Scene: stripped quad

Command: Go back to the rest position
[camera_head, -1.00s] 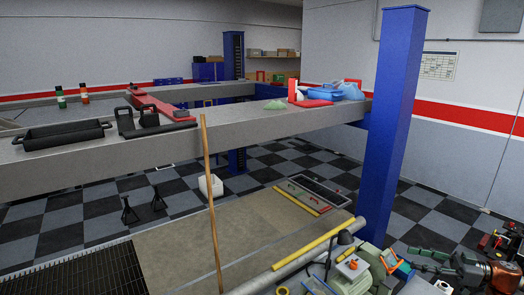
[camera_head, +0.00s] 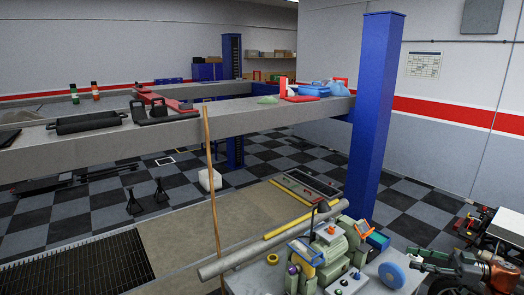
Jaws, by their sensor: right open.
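My right gripper (camera_head: 413,259) is at the lower right of the head view, on a dark arm with orange parts that comes in from the right edge. Its fingers are small in the picture, point left and are apart, with nothing visible between them. My left gripper is not in view.
A tall blue post (camera_head: 378,110) stands behind the machine. A long grey lift runway (camera_head: 170,133) crosses the view, carrying black trays and tools. A wooden pole (camera_head: 213,200) stands upright in front of it. A white-topped cart (camera_head: 508,228) is at the right edge.

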